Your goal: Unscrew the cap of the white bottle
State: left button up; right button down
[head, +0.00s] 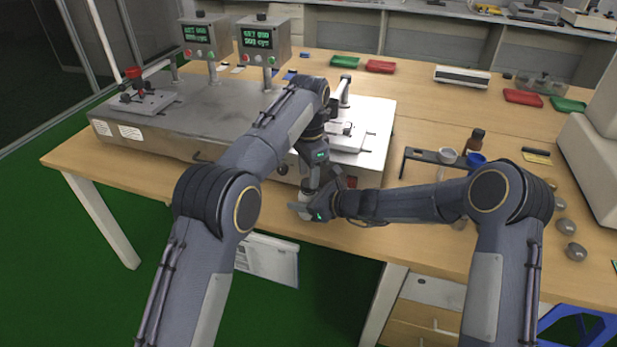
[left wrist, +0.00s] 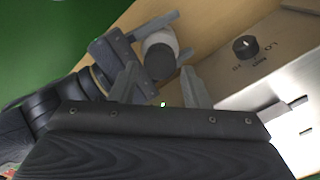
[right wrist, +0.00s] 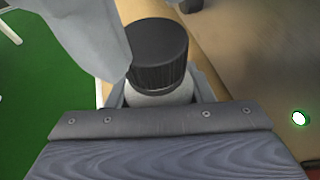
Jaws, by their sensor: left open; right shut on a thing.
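The white bottle (right wrist: 160,97) stands upright at the table's front edge, with its ribbed black cap (right wrist: 157,55) on it. My right gripper (head: 322,207) is shut on the bottle's body below the cap; in the left wrist view its fingers lie on either side of the white body (left wrist: 158,38). My left gripper (head: 312,188) is above, pointing down. Its two fingers (left wrist: 157,88) are apart, with the black cap (left wrist: 160,63) showing just beyond the gap between them. In the head view the grippers mostly hide the bottle.
A metal testing machine (head: 160,130) stands close behind and left of the bottle; its front panel with a black knob (left wrist: 245,46) is near my left gripper. A dark rack (head: 430,157), a brown bottle (head: 476,139) and cups stand to the right. The table's front edge is close.

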pick_arm(q)
jog(key=shift+f, duration=1.3)
jog(key=c, duration=0.8)
jog(key=o, duration=1.1)
jog(key=shift+r, duration=0.1)
jog(key=shift+r, duration=2.2)
pick_arm(e)
jog(key=c, duration=0.6)
grip_release()
